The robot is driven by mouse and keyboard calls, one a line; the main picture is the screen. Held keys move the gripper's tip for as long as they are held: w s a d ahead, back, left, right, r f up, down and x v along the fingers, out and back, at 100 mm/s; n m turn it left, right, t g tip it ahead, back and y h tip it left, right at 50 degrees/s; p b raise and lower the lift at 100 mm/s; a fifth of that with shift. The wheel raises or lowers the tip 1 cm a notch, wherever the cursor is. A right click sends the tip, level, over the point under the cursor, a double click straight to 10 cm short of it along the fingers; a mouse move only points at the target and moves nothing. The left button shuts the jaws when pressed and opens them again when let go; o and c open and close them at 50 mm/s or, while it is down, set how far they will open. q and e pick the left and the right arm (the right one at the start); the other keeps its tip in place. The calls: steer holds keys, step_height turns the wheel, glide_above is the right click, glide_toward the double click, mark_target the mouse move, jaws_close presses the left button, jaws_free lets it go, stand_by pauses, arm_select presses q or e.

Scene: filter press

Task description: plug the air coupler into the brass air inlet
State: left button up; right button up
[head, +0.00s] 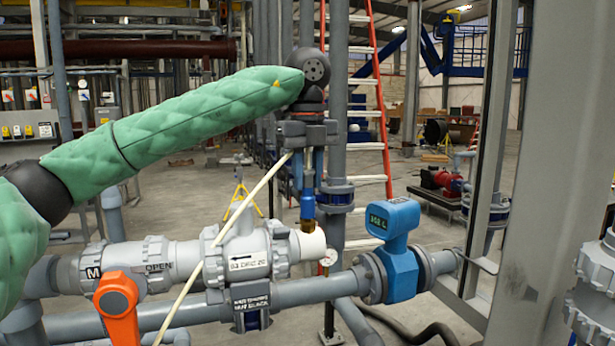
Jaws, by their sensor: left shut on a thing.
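My left gripper (308,190) points straight down from the wrist above the white pipe. It is shut on the blue air coupler (307,206), which is upright below the fingers. The brass air inlet (307,226) stands on the white pipe's right end (309,243), directly under the coupler. The coupler's lower end appears to meet the brass; I cannot tell how deep it sits. A cream hose (222,236) runs from beside the gripper down to the lower left, in front of the pipe. My right gripper is out of view.
An orange valve handle (117,307) is at the lower left. A blue flow meter (399,265) stands on the grey pipe to the right, and a small gauge (327,259) is beside the inlet. A grey vertical pipe (338,100) rises close behind the gripper.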

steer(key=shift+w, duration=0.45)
arm_select(q)
steer(key=shift+b, duration=0.3)
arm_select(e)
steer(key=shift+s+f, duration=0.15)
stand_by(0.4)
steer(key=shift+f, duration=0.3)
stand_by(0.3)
arm_select(q)
steer(key=shift+f+b, duration=0.55)
steer(key=shift+b, duration=0.2)
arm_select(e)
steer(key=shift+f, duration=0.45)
arm_select(q)
steer(key=o, duration=1)
